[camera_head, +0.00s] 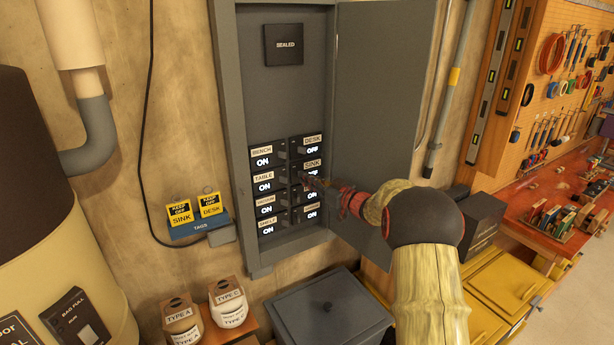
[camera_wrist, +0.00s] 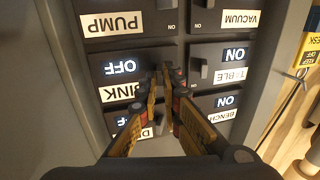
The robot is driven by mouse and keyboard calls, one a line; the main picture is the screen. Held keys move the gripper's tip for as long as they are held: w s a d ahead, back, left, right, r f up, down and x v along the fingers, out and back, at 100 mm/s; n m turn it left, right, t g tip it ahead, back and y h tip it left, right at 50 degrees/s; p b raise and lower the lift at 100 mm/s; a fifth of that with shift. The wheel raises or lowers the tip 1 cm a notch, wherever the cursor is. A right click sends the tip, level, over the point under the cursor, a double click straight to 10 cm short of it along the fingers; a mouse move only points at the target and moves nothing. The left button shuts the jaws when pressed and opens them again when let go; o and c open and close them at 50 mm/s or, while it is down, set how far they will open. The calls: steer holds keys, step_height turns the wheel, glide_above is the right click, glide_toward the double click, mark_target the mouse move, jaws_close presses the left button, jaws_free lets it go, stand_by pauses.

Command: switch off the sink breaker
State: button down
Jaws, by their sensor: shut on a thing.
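The sink breaker (camera_wrist: 120,67) is a dark switch block in the right column of the panel, below the desk breaker (camera_head: 312,142). It reads OFF in the upside-down wrist view, above its SINK label (camera_wrist: 118,92). My gripper (camera_head: 318,182) reaches in from the right in the head view and hides part of this breaker. In the wrist view my gripper (camera_wrist: 167,77) has its two fingers close together at the inner edge of the sink breaker, shut on its toggle. The toggle itself is mostly hidden between the fingertips.
The desk breaker reads OFF; the bench (camera_head: 263,156) and table (camera_head: 264,181) breakers read ON. The grey panel door (camera_head: 380,110) stands open at the right, close to my arm. Yellow keep-off tags (camera_head: 195,212) sit left of the panel. A grey bin (camera_head: 330,310) stands below.

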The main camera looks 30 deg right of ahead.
steer(key=shift+r, duration=0.2)
steer(key=c, duration=2.3)
jaws_free()
steer(key=shift+w, duration=0.1)
steer(key=shift+f, duration=0.1)
steer(key=v, duration=1.2)
